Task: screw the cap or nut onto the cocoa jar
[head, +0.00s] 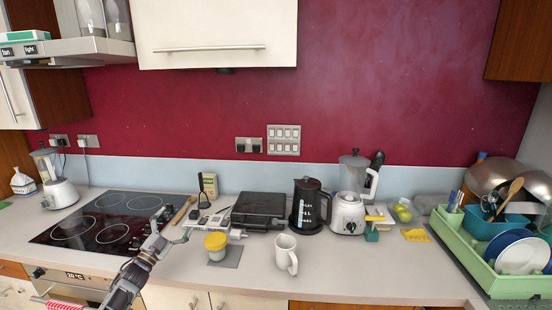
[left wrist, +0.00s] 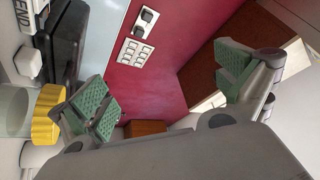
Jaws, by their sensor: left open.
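The cocoa jar (head: 217,255) stands upright on a small grey mat (head: 232,259) on the worktop. Its yellow cap (head: 215,241) sits on top of it; I cannot tell whether it is screwed tight. In the left wrist view the yellow cap (left wrist: 47,114) and part of the clear jar (left wrist: 14,112) show at the left edge, outside the fingers. My left gripper (head: 172,226) is open and empty, to the left of the jar and apart from it. Its green-padded fingers (left wrist: 165,90) are spread wide in the left wrist view. My right gripper is not in view.
A white mug (head: 287,255) stands right of the jar. Behind are a black case (head: 257,208), a dark kettle (head: 308,207) and a blender (head: 348,213). A hob (head: 95,222) lies left, a green dish rack (head: 470,250) right. The worktop in front of the jar is clear.

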